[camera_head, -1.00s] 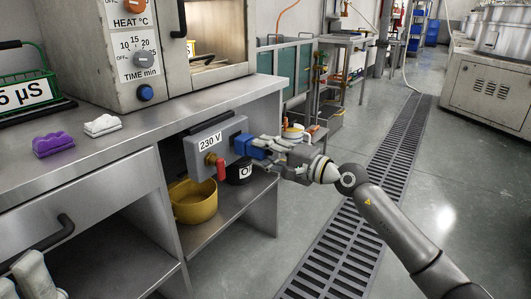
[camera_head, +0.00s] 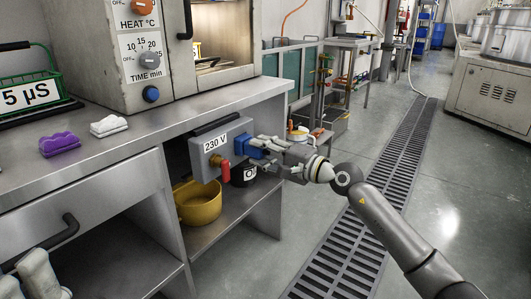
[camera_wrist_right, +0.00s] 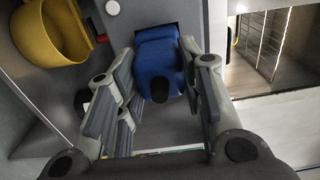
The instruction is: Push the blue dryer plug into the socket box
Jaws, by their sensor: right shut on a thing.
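The grey socket box (camera_head: 210,136) with a "230 V" label hangs under the front of the steel bench. The blue dryer plug (camera_head: 247,146) is at the box's right face, and it also shows in the wrist view (camera_wrist_right: 158,62). My right gripper (camera_head: 264,146) is shut on the plug from the right, with its fingers on both sides in the wrist view (camera_wrist_right: 163,85). The plug meets the dark socket opening; how deep it sits is hidden. My left gripper (camera_head: 40,275) is partly cut off at the lower left, away from the box.
A red lever (camera_head: 226,171) sticks out of the box. A yellow pot (camera_head: 200,207) and a black container (camera_head: 243,176) stand on the shelf below. A purple sponge (camera_head: 60,144) and a white cloth (camera_head: 108,125) lie on the bench top (camera_head: 110,150).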

